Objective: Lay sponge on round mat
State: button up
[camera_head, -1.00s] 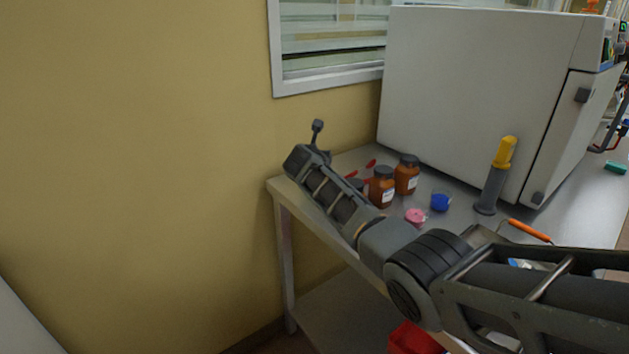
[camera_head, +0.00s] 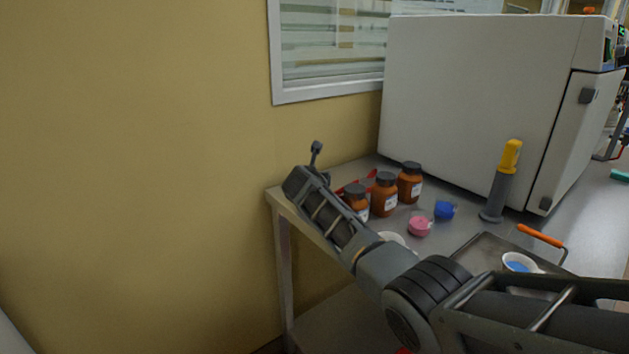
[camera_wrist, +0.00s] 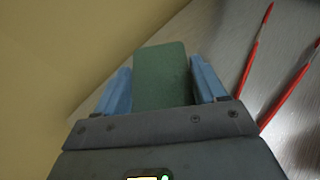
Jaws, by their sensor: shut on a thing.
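A green sponge (camera_wrist: 162,78) sits between the two blue fingers of my gripper (camera_wrist: 162,88) in the wrist view. My gripper is shut on it, above the metal bench top near its edge by the yellow wall. In the head view my arm crosses the bench's front left corner, and the sponge and fingers cannot be made out there. I cannot identify a round mat in either view.
Several brown bottles (camera_head: 384,196), a pink cup (camera_head: 420,226) and a blue cup (camera_head: 445,210) stand near my arm. Red tools (camera_wrist: 257,48) lie on the bench (camera_head: 467,210). A yellow-topped grey cylinder (camera_head: 500,182), a tray (camera_head: 477,250) and a large white cabinet (camera_head: 470,100) are further right.

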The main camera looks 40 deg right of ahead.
jog(key=shift+f, duration=0.2)
jog(key=o, duration=1)
